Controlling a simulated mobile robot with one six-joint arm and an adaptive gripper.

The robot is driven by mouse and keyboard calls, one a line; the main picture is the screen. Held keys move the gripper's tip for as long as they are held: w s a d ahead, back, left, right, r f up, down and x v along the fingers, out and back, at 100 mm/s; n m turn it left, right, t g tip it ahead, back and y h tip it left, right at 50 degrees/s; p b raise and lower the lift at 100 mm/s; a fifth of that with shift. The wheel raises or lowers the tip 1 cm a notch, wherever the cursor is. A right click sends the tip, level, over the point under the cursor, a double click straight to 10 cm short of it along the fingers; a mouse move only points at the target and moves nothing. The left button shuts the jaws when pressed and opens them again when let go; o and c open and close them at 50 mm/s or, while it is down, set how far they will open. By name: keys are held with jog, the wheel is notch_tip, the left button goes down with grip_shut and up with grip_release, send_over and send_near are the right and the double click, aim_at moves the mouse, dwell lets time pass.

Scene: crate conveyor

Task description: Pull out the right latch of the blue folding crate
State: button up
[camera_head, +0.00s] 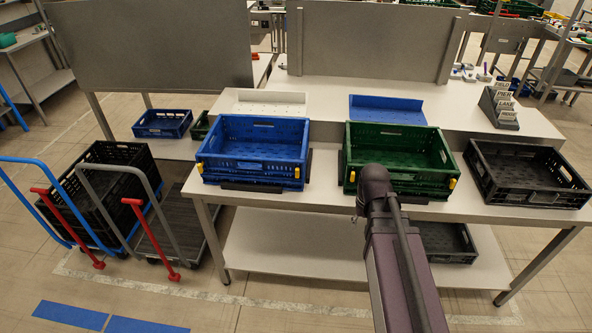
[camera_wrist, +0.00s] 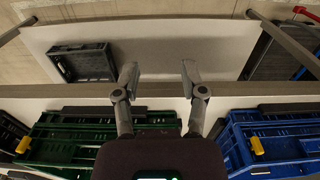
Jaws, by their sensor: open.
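The blue folding crate (camera_head: 250,172) stands open on the table, left of the green crate. Its right latch (camera_head: 297,172) is a small yellow piece at the right end of its front; a yellow latch (camera_head: 200,168) is also at the left end. The wrist view is turned round: the blue crate (camera_wrist: 285,150) is at lower right, with a yellow latch (camera_wrist: 257,145) near its corner. My gripper (camera_wrist: 159,72) is open and empty between the two crates in that view, apart from both. In the head view its fingers are hidden; my arm's end is before the green crate.
The green crate (camera_head: 400,187) stands right of the blue one, with a yellow latch (camera_head: 452,183). A black crate (camera_head: 530,195) is further right. A gap separates the blue and green crates. Carts (camera_head: 150,230) stand at left. The table edge (camera_wrist: 150,89) runs across the wrist view.

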jog(key=w+a+r+p, duration=0.65)
jog(key=w+a, duration=0.25)
jog(key=w, duration=0.4)
notch_tip(320, 180, up, 6)
jog(key=p, duration=0.5)
send_over(297, 169)
jog(key=shift+f, duration=0.1)
jog(key=shift+f, duration=0.15)
notch_tip(297, 169, down, 14)
jog(key=b, duration=1.4)
jog(key=shift+r, duration=0.25)
grip_shut()
